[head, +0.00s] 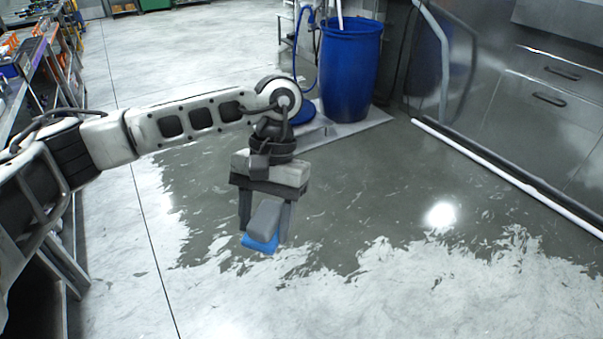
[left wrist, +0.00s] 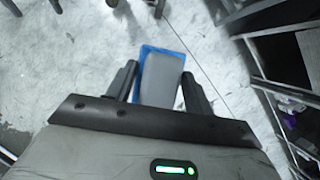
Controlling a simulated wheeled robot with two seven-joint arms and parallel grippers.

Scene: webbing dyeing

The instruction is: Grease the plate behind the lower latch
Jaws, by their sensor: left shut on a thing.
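My left gripper (head: 264,232) hangs fingers-down above the floor in the middle of the head view. It is shut on a grey block with a blue pad (head: 262,243) on its lower face. The left wrist view also shows this block (left wrist: 161,78) between the two dark fingers, its blue edge showing on the left and at the top. The block touches nothing but the gripper, as far as I can see. I cannot make out a lower latch or the plate behind it in either view. My right gripper is not in view.
A blue barrel (head: 349,70) stands on a low pale platform (head: 345,128) at the back. Metal cabinets (head: 545,105) with dark handles line the right, with a white pipe (head: 505,176) along their foot. Shelving (head: 40,65) stands at the left. The wet, patchy floor (head: 390,210) between is open.

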